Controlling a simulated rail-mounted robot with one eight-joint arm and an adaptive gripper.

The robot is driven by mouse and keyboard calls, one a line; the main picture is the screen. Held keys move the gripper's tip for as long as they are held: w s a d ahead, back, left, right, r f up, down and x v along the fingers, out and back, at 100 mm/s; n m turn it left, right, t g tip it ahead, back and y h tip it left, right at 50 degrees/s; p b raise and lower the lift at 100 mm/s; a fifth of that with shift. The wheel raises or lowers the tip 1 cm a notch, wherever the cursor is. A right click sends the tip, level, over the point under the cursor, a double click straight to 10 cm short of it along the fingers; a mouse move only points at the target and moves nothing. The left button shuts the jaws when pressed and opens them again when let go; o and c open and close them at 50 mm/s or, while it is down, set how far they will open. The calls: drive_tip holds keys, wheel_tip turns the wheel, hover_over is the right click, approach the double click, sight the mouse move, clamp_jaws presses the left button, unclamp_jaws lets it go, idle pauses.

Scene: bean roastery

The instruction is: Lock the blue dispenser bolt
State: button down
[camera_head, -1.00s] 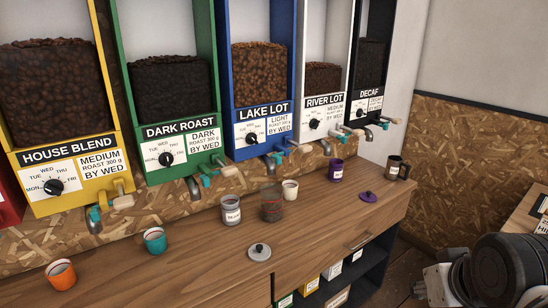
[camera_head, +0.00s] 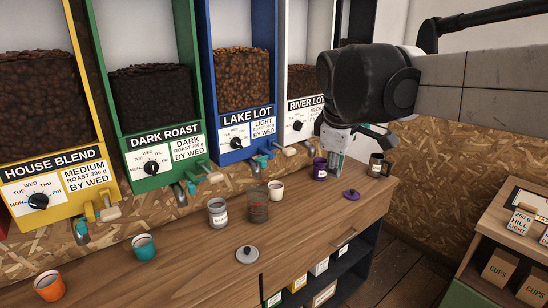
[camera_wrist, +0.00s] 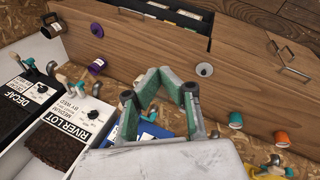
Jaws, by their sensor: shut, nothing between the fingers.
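The blue LAKE LOT dispenser (camera_head: 203,60) hangs between the green and white ones, in the middle of the row in the head view. Its bolt (camera_head: 287,151) has a pale wooden knob low on its right side, beside the teal piece at the spout. Whether the bolt is locked cannot be told. My gripper (camera_head: 336,170) is shut and empty, to the right of this bolt and apart from it, in front of the white dispenser's lower end. In the wrist view my gripper (camera_wrist: 172,77) hides much of the blue dispenser (camera_wrist: 155,131).
The white RIVER LOT dispenser (camera_head: 297,135) is partly hidden by my arm. The green (camera_head: 122,130) and yellow (camera_head: 93,150) dispensers have similar knobs. Below, the wooden counter (camera_head: 185,265) holds several cups, a clear beaker (camera_head: 258,205) and lids.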

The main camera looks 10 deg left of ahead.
drive_tip(key=w+a+n+h+p, duration=0.1)
drive_tip(key=w+a+n, duration=0.3)
drive_tip(key=a, duration=0.5)
drive_tip(key=w+a+n+g+p, duration=0.1)
drive_tip(key=w+a+n, duration=0.4)
drive_tip(key=a, duration=0.4)
drive_tip(key=w+a+f+n+h+p, duration=0.1)
drive_tip(key=w+a+n, duration=0.3)
drive_tip(key=a, duration=0.5)
drive_tip(key=shift+w+a+n+h+p, duration=0.3)
drive_tip(key=shift+w+p, duration=0.25)
drive_tip(key=shift+w, duration=0.3)
drive_tip(key=shift+d+f, duration=0.1)
drive_tip(key=shift+f, duration=0.05)
drive_tip(key=w+d+f+p, duration=0.3)
drive_tip(key=w+d+f, duration=0.2)
drive_tip(key=f, duration=0.4)
drive_tip(key=shift+w+d, duration=0.2)
drive_tip(key=shift+d, duration=0.05)
drive_tip(key=shift+f, duration=0.1)
